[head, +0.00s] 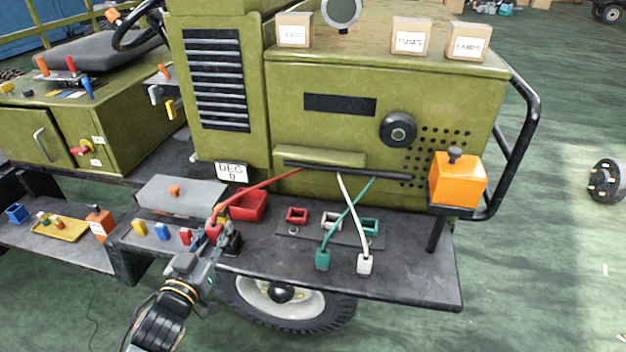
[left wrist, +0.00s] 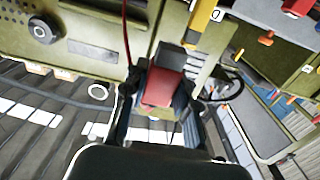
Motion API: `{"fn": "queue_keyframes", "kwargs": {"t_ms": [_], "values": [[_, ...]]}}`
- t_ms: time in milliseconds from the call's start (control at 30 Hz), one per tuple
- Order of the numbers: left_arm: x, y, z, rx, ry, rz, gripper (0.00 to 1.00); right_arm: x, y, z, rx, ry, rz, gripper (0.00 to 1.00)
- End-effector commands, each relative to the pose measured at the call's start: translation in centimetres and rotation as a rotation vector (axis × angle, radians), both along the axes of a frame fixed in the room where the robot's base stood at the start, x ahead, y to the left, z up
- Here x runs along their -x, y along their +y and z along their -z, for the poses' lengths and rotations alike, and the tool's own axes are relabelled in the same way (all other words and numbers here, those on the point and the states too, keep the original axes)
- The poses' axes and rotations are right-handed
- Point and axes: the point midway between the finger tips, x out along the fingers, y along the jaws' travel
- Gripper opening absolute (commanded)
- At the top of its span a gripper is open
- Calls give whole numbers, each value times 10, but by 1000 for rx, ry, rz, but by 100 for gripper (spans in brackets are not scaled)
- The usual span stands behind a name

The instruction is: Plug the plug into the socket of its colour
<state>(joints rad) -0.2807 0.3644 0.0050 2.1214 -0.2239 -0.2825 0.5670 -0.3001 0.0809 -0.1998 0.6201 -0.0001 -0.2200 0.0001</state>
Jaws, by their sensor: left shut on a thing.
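My left gripper (head: 213,243) is shut on the red plug (head: 213,230), whose red cable rises to the right to a dark bar on the green vehicle. The red plug also shows between the fingers in the left wrist view (left wrist: 164,88). The red socket (head: 297,215) sits to the right of the gripper, apart from it. The white socket (head: 331,219) and the green socket (head: 370,225) are in the same row. The green plug (head: 322,259) and white plug (head: 364,263) lie on the shelf in front, on their cables. My right gripper is not in view.
A red bin (head: 249,206) stands between the gripper and the red socket. A grey box (head: 180,193) is behind left. An orange box (head: 458,180) stands at the shelf's right end. The dark shelf (head: 420,280) is bare at its front right.

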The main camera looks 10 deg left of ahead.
Motion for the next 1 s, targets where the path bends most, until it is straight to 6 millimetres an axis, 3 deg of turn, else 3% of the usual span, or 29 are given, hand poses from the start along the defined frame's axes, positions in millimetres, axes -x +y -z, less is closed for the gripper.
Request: {"fn": "queue_keyframes", "kwargs": {"t_ms": [133,233,433,633,800,1000], "values": [[4,-4,2,3,2,3,0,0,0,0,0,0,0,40],[21,-20,10,10,6,10,0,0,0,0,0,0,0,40],[80,-65,20,22,8,13,0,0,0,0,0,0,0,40],[126,-89,10,14,2,-17,0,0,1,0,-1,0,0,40],[141,-94,4,3,0,-33,0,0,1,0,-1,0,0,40],[139,-96,3,1,-5,-36,0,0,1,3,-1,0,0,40]]}}
